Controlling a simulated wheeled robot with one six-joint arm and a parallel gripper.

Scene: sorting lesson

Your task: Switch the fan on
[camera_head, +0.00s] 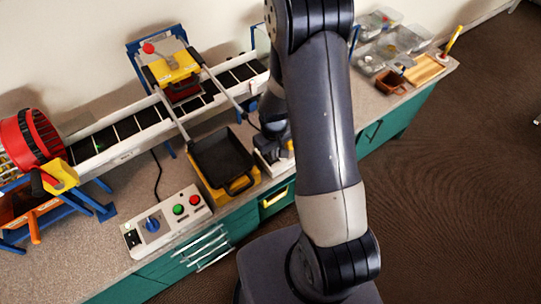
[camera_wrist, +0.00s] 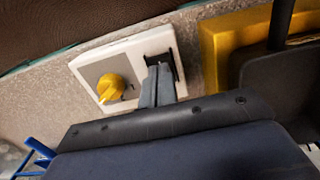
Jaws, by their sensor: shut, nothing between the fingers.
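A white switch box (camera_wrist: 126,48) shows in the wrist view, with a yellow knob (camera_wrist: 111,87) on a grey plate and a black rocker switch (camera_wrist: 174,66) beside it. My gripper (camera_wrist: 160,68) is shut and empty, its fingertips over the rocker; I cannot tell whether they touch it or which way it is set. In the head view my gripper (camera_head: 275,150) is over the same box (camera_head: 265,166), mostly hiding it.
A black pan on a yellow base (camera_head: 222,160) stands left of the box. A control panel (camera_head: 165,218) with a blue knob and buttons lies further left. A conveyor (camera_head: 125,128) runs behind, with a red drum (camera_head: 35,138) at its left end. Clear bins (camera_head: 400,40) stand far right.

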